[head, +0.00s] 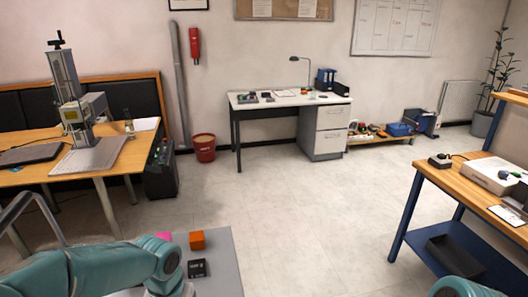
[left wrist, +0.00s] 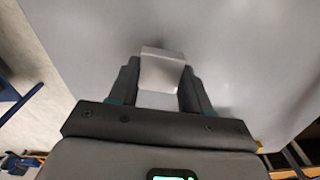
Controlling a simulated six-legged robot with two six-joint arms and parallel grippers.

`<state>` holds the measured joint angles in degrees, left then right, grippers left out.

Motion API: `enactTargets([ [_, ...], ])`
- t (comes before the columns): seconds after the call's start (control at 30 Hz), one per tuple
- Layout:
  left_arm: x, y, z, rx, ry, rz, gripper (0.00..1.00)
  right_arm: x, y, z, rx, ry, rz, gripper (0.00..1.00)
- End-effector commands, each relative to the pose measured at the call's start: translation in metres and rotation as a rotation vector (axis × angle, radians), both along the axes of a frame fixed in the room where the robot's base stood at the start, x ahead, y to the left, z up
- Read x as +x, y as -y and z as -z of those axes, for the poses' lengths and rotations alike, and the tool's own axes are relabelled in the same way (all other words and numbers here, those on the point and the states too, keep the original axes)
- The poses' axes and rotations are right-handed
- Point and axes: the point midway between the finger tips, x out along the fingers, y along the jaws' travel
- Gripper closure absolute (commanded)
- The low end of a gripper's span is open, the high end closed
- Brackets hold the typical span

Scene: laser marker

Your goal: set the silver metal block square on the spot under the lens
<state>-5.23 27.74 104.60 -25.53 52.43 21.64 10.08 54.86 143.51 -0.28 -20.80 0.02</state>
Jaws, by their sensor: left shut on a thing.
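The silver metal block (left wrist: 163,72) is between the two dark fingers of my left gripper (left wrist: 158,84) in the left wrist view. The gripper is shut on it, with a plain grey surface behind. I cannot tell whether the block touches that surface. In the head view my left arm enters at the bottom left, and its gripper and the block are hidden. The laser marker (head: 75,100) stands on the wooden table at the left, its head above a flat metal plate (head: 93,156). The spot under the lens is too small to make out. My right gripper is out of view.
A grey tabletop (head: 222,262) near me holds an orange cube (head: 197,239), a black block (head: 197,268) and a pink block (head: 164,236). A laptop (head: 30,153) lies left of the marker. A black cabinet (head: 161,169) stands beside the wooden table. The middle floor is clear.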

Motion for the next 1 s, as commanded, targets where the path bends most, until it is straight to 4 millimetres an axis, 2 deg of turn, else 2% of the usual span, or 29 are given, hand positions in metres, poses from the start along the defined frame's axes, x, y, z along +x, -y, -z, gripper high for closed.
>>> enactTargets([
  [0.63,0.0,0.0,0.0,0.0,0.0,-0.002,0.9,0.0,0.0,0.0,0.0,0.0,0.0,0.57],
  [0.73,-0.007,-0.004,-0.002,0.0,0.001,-0.002,0.9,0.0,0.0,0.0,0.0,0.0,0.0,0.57],
  [0.77,-0.008,-0.007,-0.007,0.0,0.004,-0.009,0.9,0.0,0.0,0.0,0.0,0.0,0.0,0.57],
  [0.87,-0.003,-0.019,-0.041,-0.001,0.008,-0.051,0.9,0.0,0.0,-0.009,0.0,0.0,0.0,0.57],
  [1.0,0.006,-0.042,-0.1,-0.001,0.007,-0.128,0.9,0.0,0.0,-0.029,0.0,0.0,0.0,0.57],
])
